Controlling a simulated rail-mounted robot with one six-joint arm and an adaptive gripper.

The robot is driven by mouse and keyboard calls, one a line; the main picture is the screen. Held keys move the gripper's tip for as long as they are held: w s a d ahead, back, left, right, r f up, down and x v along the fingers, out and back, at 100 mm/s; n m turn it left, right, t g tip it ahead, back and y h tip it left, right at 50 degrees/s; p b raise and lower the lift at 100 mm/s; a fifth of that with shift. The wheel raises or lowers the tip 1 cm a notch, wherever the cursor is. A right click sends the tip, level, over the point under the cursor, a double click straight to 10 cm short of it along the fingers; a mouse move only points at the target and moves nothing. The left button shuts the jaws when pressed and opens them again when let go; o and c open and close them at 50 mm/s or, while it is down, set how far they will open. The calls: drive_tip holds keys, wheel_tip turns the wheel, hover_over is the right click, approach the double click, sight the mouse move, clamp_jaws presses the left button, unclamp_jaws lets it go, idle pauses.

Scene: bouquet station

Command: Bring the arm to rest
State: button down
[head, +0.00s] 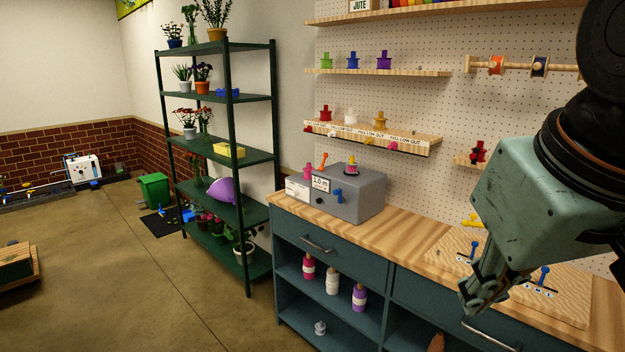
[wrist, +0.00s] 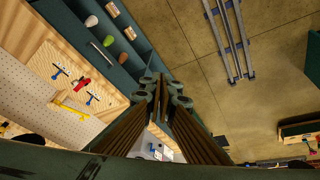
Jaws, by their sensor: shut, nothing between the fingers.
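My gripper (head: 480,297) hangs at the right of the head view, in front of the bench's wooden top (head: 405,232). Its fingers are together with nothing between them. In the wrist view the fingers (wrist: 163,88) meet at the middle of the picture and touch nothing that I can see. A light wooden board (head: 565,305) with blue-handled pegs lies on the bench behind my gripper; my gripper hides part of it.
A grey box (head: 350,194) stands at the bench's left end. Pegboard shelves (head: 375,72) with coloured spools rise behind. A green plant rack (head: 240,130) stands left of the bench. The floor (head: 170,280) in front is largely clear. Metal rails (wrist: 228,40) show in the wrist view.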

drive_tip(key=s+f+m+g, duration=0.1)
drive_tip(key=s+f, duration=0.2)
drive_tip(key=s, duration=0.6)
drive_tip(key=shift+s+a, duration=0.15)
drive_tip(key=shift+a, duration=0.05)
